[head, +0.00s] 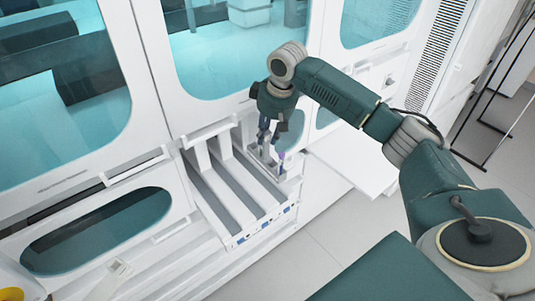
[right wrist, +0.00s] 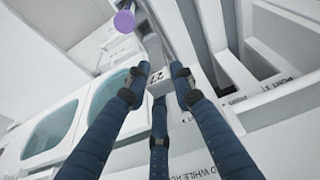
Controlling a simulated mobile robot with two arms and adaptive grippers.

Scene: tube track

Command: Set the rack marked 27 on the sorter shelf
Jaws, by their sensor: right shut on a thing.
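The rack marked 27 (right wrist: 157,77) is between the fingers of my right gripper (head: 267,139) and shows its number in the right wrist view. The gripper is shut on it. A purple tube cap (right wrist: 125,21) shows beyond the label, and purple also shows below the fingers in the head view (head: 281,156). The white sorter shelf (head: 222,196) has several parallel lanes. The gripper and rack are at the right side of the shelf, near its back. I cannot tell whether the rack touches the shelf. My left gripper is out of view.
White cabinet walls with teal windows (head: 85,236) stand behind and left of the shelf. A flat white panel (head: 355,168) juts out to its right. Grey floor (head: 320,240) is clear in front. A yellow-rimmed item (head: 12,280) is at the lower left.

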